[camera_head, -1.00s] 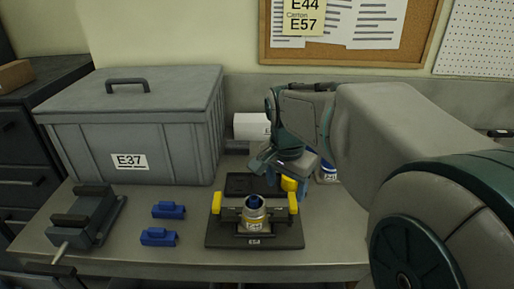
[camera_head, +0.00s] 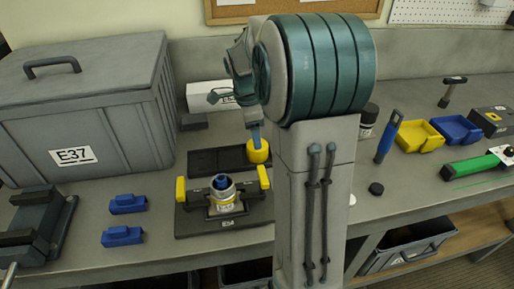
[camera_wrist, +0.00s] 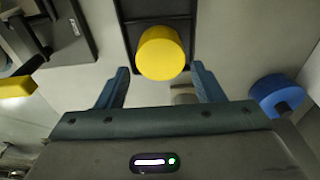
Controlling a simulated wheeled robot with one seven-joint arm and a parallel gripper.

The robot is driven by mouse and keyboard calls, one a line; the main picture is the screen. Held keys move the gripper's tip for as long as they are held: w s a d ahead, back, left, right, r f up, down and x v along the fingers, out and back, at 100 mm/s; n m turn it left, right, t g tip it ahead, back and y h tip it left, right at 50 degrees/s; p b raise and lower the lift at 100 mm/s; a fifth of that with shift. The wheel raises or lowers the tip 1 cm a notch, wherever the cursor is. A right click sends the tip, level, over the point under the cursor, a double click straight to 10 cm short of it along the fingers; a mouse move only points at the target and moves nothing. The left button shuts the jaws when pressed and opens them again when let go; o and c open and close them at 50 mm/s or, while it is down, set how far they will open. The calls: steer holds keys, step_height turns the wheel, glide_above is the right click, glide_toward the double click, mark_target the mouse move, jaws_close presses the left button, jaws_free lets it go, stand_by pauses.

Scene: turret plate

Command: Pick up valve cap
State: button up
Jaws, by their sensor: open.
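A round yellow cap (camera_head: 258,152), which may be the valve cap, sits at the right end of a dark tray (camera_head: 205,161) behind the fixture. The wrist view shows this cap (camera_wrist: 160,52) from above, centred between and just beyond my gripper's (camera_wrist: 160,67) spread blue fingers. My gripper (camera_head: 256,136) is open and empty over the cap; one finger hides part of it in the head view. Whether a finger touches it I cannot tell. A metal valve body (camera_head: 222,191) with a blue top stands in the yellow-handled fixture (camera_head: 190,222).
A grey lidded crate (camera_head: 120,125) marked E37 stands left, with two blue blocks (camera_head: 127,204) before it. A blue round part (camera_wrist: 277,95) lies right of my gripper. Yellow (camera_head: 418,136) and blue (camera_head: 457,129) bins stand right. My arm hides the middle bench.

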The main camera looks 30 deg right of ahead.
steer(key=shift+s+d+f+p, duration=0.1)
steer(key=shift+d+f+p, duration=0.15)
steer(key=shift+f, duration=1.35)
steer(key=shift+d+f+p, duration=0.2)
steer(key=shift+f, duration=1.35)
steer(key=c, duration=0.6)
